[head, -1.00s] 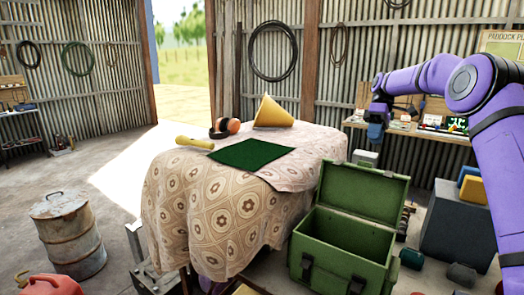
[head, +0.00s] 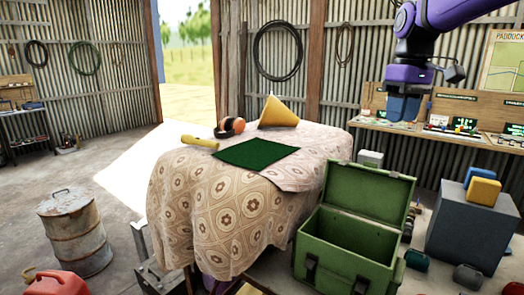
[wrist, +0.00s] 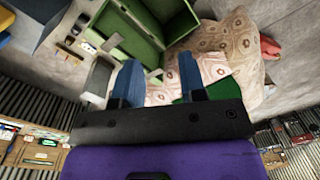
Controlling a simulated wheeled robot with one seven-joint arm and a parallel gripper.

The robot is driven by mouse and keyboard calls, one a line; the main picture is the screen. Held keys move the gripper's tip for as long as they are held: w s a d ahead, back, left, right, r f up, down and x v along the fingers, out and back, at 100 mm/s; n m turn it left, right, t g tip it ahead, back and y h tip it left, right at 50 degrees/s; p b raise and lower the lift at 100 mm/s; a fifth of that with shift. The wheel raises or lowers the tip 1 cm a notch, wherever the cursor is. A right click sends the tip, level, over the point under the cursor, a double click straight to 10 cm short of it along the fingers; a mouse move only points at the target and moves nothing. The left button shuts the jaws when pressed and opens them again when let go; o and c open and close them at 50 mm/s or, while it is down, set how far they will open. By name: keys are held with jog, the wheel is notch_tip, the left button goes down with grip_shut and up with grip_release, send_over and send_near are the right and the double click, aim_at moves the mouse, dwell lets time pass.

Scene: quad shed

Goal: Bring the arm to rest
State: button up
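My gripper (head: 403,107) hangs from my purple arm at the upper right of the head view, fingers pointing down. In the wrist view its two blue fingers (wrist: 159,80) stand apart with nothing between them. It is in the air, in front of the back workbench in the picture and above and right of the open green box (head: 347,250). It touches nothing that I can see.
A grey block (head: 470,230) stands right. A rusty drum (head: 75,232) and red can (head: 55,284) stand left.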

jog(key=s+f+m+t, duration=0.2)
jog(key=s+f+t, duration=0.1)
jog(key=s, duration=0.9)
jog(key=s+f+m+t, duration=0.2)
jog(key=s+f, duration=0.3)
jog(key=s, duration=0.8)
jog(key=shift+s+d+m+t+h, duration=0.2)
jog(key=shift+m+t+h, duration=0.1)
jog(key=shift+m+t, duration=0.15)
